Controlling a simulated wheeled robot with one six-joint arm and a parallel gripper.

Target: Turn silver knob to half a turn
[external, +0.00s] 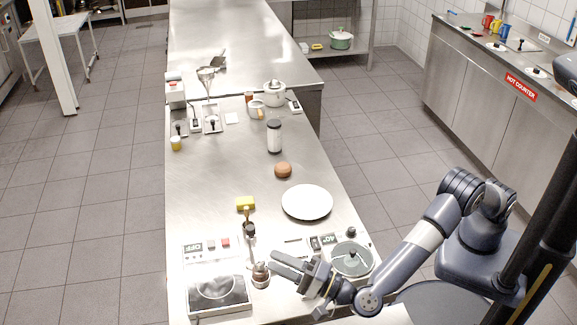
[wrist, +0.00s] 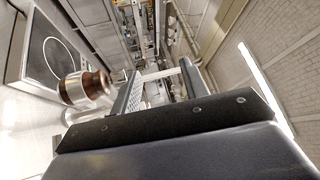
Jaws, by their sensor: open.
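My gripper (external: 274,264) is open, low over the front of the steel counter, its fingers pointing left. In the wrist view its fingers (wrist: 160,76) are apart with nothing between them. A brown and silver rounded piece (external: 260,275) stands just left of the fingertips; it also shows in the wrist view (wrist: 86,88), left of the fingers and apart from them. I cannot tell whether it is the silver knob. A round grey dial (external: 351,258) sits on a panel marked 40° to the right of my gripper.
A hot plate (external: 217,306) with an OFF display lies at the front left. The steel counter (external: 215,165) is clear at the middle left.

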